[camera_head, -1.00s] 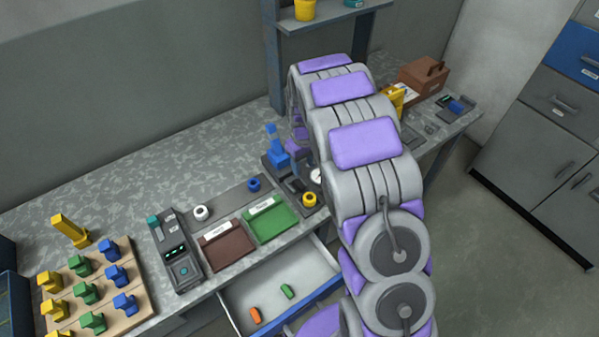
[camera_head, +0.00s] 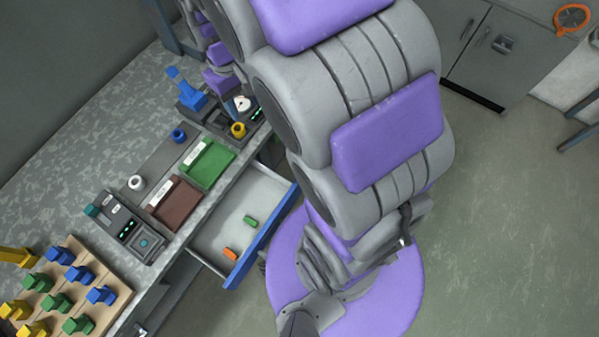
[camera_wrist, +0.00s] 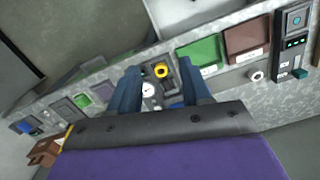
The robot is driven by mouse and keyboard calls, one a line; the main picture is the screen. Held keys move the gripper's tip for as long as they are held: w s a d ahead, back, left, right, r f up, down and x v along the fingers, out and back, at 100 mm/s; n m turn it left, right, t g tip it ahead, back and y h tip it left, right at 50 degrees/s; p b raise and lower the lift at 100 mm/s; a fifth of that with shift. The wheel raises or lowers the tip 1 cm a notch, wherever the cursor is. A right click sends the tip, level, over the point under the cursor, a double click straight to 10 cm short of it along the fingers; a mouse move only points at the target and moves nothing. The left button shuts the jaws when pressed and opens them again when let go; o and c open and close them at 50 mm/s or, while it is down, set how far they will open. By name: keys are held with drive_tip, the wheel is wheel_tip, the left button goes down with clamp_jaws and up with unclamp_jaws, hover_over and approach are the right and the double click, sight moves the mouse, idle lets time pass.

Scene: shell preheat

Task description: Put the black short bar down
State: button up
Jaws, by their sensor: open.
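My gripper (camera_wrist: 160,70) is open in the wrist view, with its two dark blue-grey fingers spread apart above the worktop. No bar can be made out between them. A dark station with a yellow ring (camera_wrist: 161,71) and a white round piece (camera_wrist: 148,89) shows between the fingers. In the head view my arm hides the gripper's tips; the yellow ring (camera_head: 238,129) and white piece (camera_head: 242,103) stand beside the arm. I cannot pick out the black short bar in either view.
A green tray (camera_head: 208,163) and a brown tray (camera_head: 173,203) lie on the worktop (camera_head: 100,140). The drawer (camera_head: 262,235) stands open, with a green and an orange piece inside. A wooden board (camera_head: 100,318) carries several coloured blocks.

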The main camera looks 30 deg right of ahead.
drive_tip(key=s+a+r+m, duration=0.1)
drive_tip(key=s, duration=1)
drive_tip(key=s+a+r+g, duration=0.1)
drive_tip(key=s+r, duration=0.1)
drive_tip(key=s, duration=1)
drive_tip(key=shift+r+m, duration=0.25)
drive_tip(key=shift+m, duration=0.15)
